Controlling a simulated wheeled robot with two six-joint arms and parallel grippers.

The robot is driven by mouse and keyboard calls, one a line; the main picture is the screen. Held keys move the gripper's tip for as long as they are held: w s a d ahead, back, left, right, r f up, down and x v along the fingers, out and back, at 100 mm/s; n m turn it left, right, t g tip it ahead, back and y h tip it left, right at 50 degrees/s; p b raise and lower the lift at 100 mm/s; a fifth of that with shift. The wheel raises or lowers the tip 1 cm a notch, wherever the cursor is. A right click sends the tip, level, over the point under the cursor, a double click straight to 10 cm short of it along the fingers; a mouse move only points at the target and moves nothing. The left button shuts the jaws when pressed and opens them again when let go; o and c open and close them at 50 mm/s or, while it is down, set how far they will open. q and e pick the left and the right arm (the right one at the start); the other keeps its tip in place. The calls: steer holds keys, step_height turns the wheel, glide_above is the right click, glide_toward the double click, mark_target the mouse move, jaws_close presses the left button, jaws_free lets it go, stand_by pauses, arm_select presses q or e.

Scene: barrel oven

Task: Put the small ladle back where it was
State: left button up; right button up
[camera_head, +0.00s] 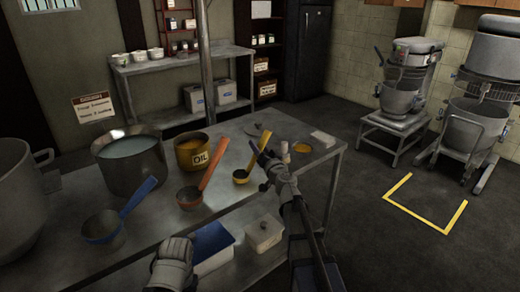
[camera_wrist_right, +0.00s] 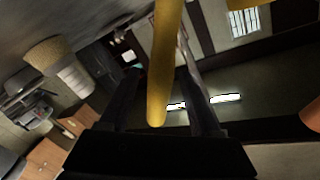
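The small yellow ladle (camera_head: 241,177) is at the right part of the steel table, its bowl at or just above the tabletop; I cannot tell if it touches. Its handle slants up to my right gripper (camera_head: 262,157). In the right wrist view the yellow handle (camera_wrist_right: 162,70) runs between the two dark fingers, with gaps visible beside it, so the gripper looks open around it. A grey part of my left arm (camera_head: 174,262) shows at the bottom; its fingers are not distinguishable.
An orange-handled ladle (camera_head: 190,196) and a larger blue ladle (camera_head: 104,226) lie to the left on the table (camera_head: 165,222). The yellow oil pot (camera_head: 188,153) and a steel pot (camera_head: 130,162) stand behind. A white box (camera_head: 264,234) sits on the lower shelf.

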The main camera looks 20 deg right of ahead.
steer(key=shift+r, duration=0.1)
steer(key=shift+r, duration=0.1)
steer(key=s, duration=1.2)
steer(key=shift+d, duration=0.2)
